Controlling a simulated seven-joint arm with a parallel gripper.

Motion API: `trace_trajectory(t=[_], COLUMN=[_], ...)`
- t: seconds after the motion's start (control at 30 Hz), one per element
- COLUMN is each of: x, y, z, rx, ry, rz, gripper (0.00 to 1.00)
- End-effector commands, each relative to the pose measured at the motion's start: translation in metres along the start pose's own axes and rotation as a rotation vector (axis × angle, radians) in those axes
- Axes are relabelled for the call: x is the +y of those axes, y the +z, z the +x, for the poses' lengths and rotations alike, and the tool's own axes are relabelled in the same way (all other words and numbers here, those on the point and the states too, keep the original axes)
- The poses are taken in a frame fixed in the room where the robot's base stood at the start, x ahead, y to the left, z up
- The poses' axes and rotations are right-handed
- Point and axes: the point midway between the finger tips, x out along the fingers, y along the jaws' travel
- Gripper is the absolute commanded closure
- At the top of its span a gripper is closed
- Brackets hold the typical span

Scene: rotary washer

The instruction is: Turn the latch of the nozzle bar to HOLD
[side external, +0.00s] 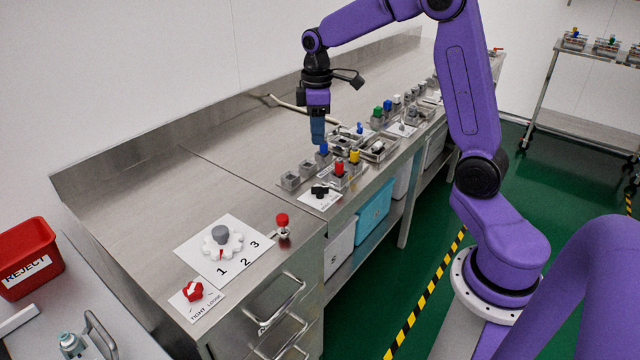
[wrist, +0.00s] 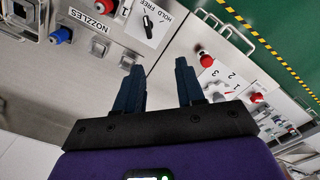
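The latch is a black knob with a white mark (wrist: 148,27) on a white plate lettered HOLD and FREE (wrist: 139,37) in the wrist view. Which word its mark points at is too small to tell. In the side external view the black latch (side external: 320,191) sits at the bench's front edge, beside the nozzle blocks. My gripper (side external: 318,141) hangs above the bench behind the latch, near a blue-topped nozzle (side external: 323,150). In the wrist view my gripper (wrist: 159,82) has its fingers apart with nothing between them. It is not touching the latch.
Red (side external: 339,168) and yellow (side external: 354,156) nozzles stand in metal blocks close to the latch. A NOZZLES label (wrist: 97,47) shows in the wrist view. A numbered dial plate (side external: 222,250) and a red knob (side external: 192,290) are nearer the camera.

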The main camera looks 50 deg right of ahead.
Motion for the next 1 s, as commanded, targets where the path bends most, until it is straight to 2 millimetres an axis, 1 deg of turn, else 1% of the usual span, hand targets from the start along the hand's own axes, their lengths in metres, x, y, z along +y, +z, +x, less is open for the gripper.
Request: trace_trajectory(t=[0.03,0.13,0.27,0.37,0.47,1.0], x=[0.011,0.023,0.027,0.026,0.026,0.025], y=[0.003,0.007,0.009,0.009,0.01,0.01], z=[0.001,0.003,0.008,0.018,0.034,0.135], rx=[-0.001,-0.002,-0.003,-0.004,-0.005,-0.005], ry=[-0.001,-0.002,-0.002,-0.004,-0.005,-0.005], rz=[0.011,0.02,0.023,0.023,0.023,0.024], gripper=[0.62,0.62,0.62,0.62,0.62,0.62])
